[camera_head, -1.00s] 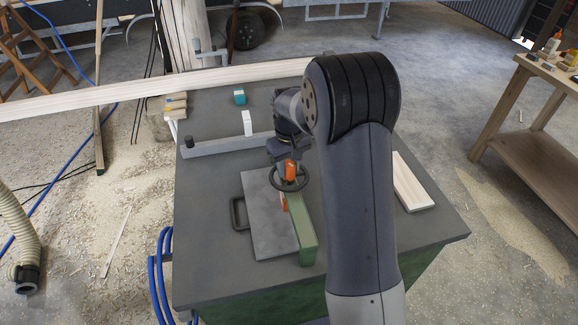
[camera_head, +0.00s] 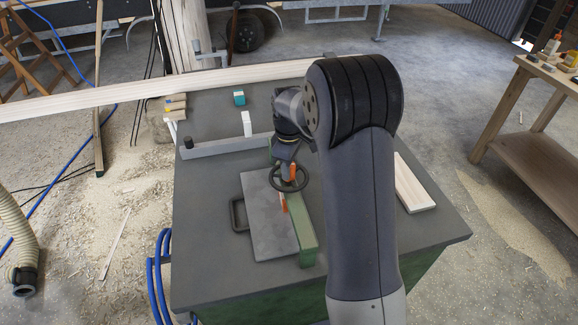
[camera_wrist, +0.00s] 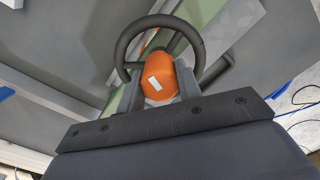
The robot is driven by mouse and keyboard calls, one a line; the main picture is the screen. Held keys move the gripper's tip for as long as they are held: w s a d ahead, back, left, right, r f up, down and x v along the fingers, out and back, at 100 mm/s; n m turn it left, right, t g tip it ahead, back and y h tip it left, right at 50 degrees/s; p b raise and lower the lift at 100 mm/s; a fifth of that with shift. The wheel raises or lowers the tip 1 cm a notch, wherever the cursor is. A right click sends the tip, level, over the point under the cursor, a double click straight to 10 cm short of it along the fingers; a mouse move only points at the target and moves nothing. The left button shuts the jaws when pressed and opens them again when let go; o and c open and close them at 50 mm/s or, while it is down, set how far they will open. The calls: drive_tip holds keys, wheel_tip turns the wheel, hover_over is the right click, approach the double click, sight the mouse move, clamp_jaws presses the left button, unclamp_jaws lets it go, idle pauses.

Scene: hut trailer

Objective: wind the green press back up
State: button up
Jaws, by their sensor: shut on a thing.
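The green press (camera_head: 306,236) stands on the dark table, its green beam running beside a grey plate (camera_head: 268,222). A dark round handwheel (camera_head: 302,184) sits on top of it, with an orange knob (camera_head: 292,171) on its rim. My gripper (camera_head: 290,168) is at the far side of the wheel, shut on the orange knob. In the wrist view the orange knob (camera_wrist: 158,78) sits between my fingers, and the wheel's ring (camera_wrist: 190,35) arches behind it. A smaller orange piece (camera_head: 283,203) shows below the wheel. My arm hides part of the table to the right.
A grey fence bar (camera_head: 225,146) lies across the table behind the press. A white block (camera_head: 247,123) and a teal block (camera_head: 239,98) stand beyond it. A pale board (camera_head: 414,184) lies to the right of my arm. A long timber (camera_head: 150,84) crosses the back.

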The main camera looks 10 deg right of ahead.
idle(0.5)
drive_tip(key=o, duration=1)
drive_tip(key=shift+c, duration=0.2)
wheel_tip(320, 180, up, 11)
drive_tip(key=shift+f+b, duration=0.1)
drive_tip(key=shift+b, duration=0.45)
wheel_tip(320, 180, down, 11)
drive_tip(key=shift+r+p, duration=0.1)
drive_tip(key=shift+p, duration=0.5)
drive_tip(key=shift+r, duration=0.1)
